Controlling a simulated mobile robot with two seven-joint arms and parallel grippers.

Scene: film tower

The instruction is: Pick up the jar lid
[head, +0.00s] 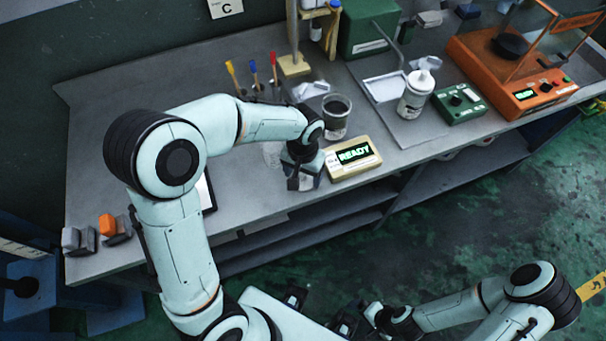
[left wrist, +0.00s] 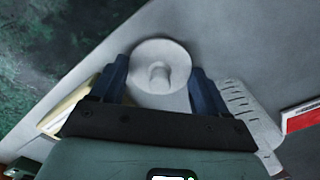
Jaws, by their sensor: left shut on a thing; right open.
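The jar lid (left wrist: 160,68) is a pale round disc with a small knob at its middle. In the left wrist view it sits between the two blue fingers of my left gripper (left wrist: 158,85), which is shut on it. In the head view my left gripper (head: 303,180) points down at the front edge of the grey bench, left of the READY box; the lid is mostly hidden there. I cannot tell whether the lid touches the bench. My right gripper (head: 352,324) is open and empty, low in the head view, away from the bench.
The cream READY box (head: 354,158) stands close right of my left gripper. A dark-filled beaker (head: 337,117) is behind it, and a white bottle (head: 415,95) further right. Colored-handled tools (head: 254,75) stand behind my left arm. An orange balance (head: 520,80) stands far right.

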